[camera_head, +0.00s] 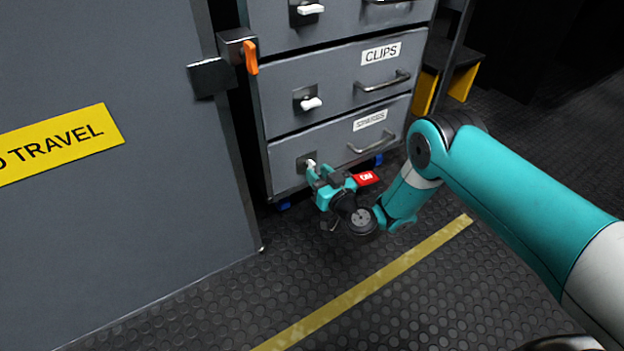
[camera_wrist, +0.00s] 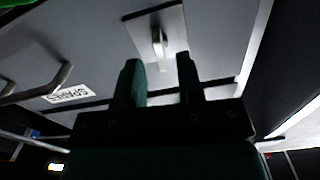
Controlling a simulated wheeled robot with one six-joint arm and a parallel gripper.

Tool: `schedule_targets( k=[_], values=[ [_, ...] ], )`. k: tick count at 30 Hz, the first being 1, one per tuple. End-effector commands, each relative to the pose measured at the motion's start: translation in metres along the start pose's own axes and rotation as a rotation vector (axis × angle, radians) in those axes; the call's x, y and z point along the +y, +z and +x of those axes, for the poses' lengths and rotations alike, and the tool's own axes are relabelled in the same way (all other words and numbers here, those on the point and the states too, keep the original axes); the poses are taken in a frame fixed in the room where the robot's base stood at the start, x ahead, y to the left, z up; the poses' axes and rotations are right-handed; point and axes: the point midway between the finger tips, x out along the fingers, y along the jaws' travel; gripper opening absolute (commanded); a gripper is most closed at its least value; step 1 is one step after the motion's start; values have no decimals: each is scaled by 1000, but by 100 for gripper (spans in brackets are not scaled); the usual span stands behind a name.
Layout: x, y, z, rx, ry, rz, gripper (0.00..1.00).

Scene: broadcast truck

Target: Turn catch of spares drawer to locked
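The spares drawer (camera_head: 338,143) is the lowest drawer of the grey cabinet, closed, with its label (camera_head: 370,120) and a bar handle (camera_head: 371,142). Its catch (camera_head: 310,163), a white lever on a square plate, sits at the drawer's left; my gripper partly covers it in the head view. In the wrist view the catch lever (camera_wrist: 160,48) points toward my fingers, between their lines and just beyond the tips. My gripper (camera_wrist: 161,72) is open, its two fingers apart with nothing between them. The SPARES label (camera_wrist: 68,94) also shows in the wrist view.
The clips drawer (camera_head: 338,82) above has its own white catch (camera_head: 311,103) and handle. A grey door panel (camera_head: 110,150) with a yellow sign and an orange latch (camera_head: 251,57) stands at the left. A yellow-edged step (camera_head: 462,82) is at right.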

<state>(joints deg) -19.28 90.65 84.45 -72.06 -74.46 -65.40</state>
Motion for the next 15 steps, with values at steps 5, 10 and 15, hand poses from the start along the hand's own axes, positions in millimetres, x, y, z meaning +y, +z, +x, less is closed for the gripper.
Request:
schedule_targets(
  k=[5,10,15],
  values=[
    [-2,1,7,2,-4,-3,34],
    [-4,1,20,-1,-7,-4,34],
    [-2,0,28,0,-4,-1,34]
  ],
)
